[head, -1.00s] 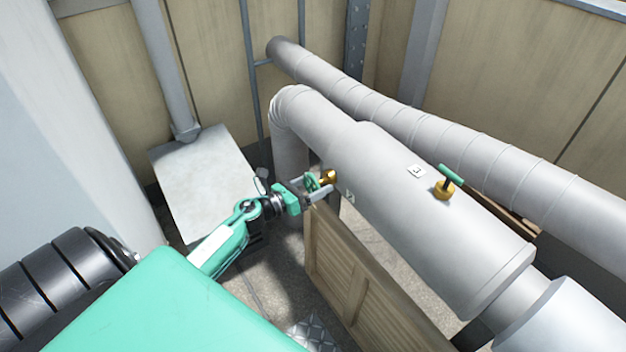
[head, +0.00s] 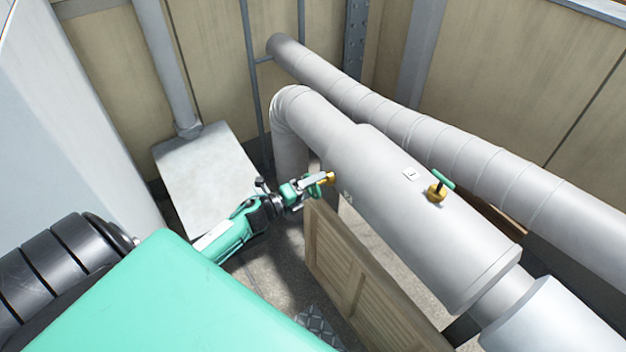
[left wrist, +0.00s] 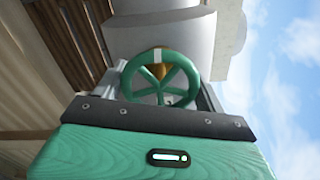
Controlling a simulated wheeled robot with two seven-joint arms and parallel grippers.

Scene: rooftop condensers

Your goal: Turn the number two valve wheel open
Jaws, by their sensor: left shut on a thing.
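The number two valve wheel is green, with spokes and a pale mark on its rim, and fills the middle of the left wrist view (left wrist: 161,86). It sits on a brass stem (head: 329,178) on the near side of the thick grey pipe (head: 385,185). My left gripper (head: 316,182) is shut on this wheel, and its fingers cover most of it in the head view. A small number plate (head: 347,196) is beside the stem, too small to read now. My right gripper is not in view.
A second valve with a green handle and brass base (head: 437,190) stands on top of the pipe by a white label (head: 411,174). A slatted wooden panel (head: 350,265) stands just below my left gripper. A pale metal slab (head: 205,180) lies at the left.

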